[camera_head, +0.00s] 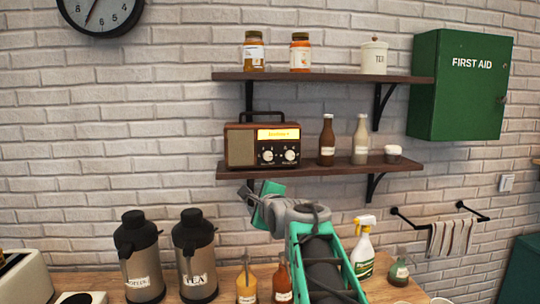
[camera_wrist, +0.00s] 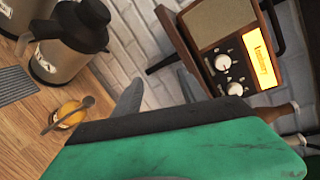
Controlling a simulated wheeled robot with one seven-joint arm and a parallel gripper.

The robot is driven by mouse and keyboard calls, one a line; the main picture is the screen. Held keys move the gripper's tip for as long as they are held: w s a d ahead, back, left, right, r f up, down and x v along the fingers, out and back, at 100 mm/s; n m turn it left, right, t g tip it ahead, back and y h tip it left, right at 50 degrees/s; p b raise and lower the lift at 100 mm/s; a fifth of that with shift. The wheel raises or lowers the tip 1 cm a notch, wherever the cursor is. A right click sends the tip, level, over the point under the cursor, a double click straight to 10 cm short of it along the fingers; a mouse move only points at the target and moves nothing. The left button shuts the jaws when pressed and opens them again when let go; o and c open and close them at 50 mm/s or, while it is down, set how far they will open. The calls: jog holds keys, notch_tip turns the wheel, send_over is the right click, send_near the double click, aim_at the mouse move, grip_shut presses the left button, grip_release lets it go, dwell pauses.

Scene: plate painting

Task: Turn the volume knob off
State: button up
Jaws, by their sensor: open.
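A brown radio (camera_head: 241,148) with a lit yellow display stands on the lower wall shelf. Its black front panel has two round white knobs, a left knob (camera_head: 267,155) and a right knob (camera_head: 290,155). Their labels are too small to read, so I cannot tell which is the volume knob. The radio also shows tilted in the wrist view (camera_wrist: 212,25), with both knobs in sight. My gripper (camera_wrist: 158,92) is open and empty, its grey fingers apart from the radio. In the head view my gripper (camera_head: 248,194) is just below the lower shelf, under the radio.
The lower shelf (camera_head: 330,170) also holds two bottles (camera_head: 327,140) and a small cup (camera_head: 393,153) right of the radio. A bracket (camera_head: 374,186) hangs below it. On the counter stand two flasks (camera_head: 195,255), sauce bottles (camera_head: 282,283) and a spray bottle (camera_head: 362,255).

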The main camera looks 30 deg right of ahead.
aim_at(269, 157)
jog(key=d+r+m+t+h+p, duration=0.1)
jog(key=d+r+m+t+h, duration=0.1)
jog(key=d+r+m, duration=0.45)
jog(key=shift+n, duration=0.55)
jog(key=w+d+p, duration=0.1)
jog(key=w, duration=0.1)
jog(key=w+r+p, duration=0.1)
jog(key=w, duration=0.1)
jog(key=w+d+r+p, duration=0.1)
jog(key=w, duration=0.1)
jog(key=shift+w+d+r, duration=0.15)
jog(key=shift+w+d, duration=0.15)
jog(key=shift+w, duration=0.05)
jog(key=shift+w+d, duration=0.1)
jog(key=shift+w, duration=0.25)
grip_shut()
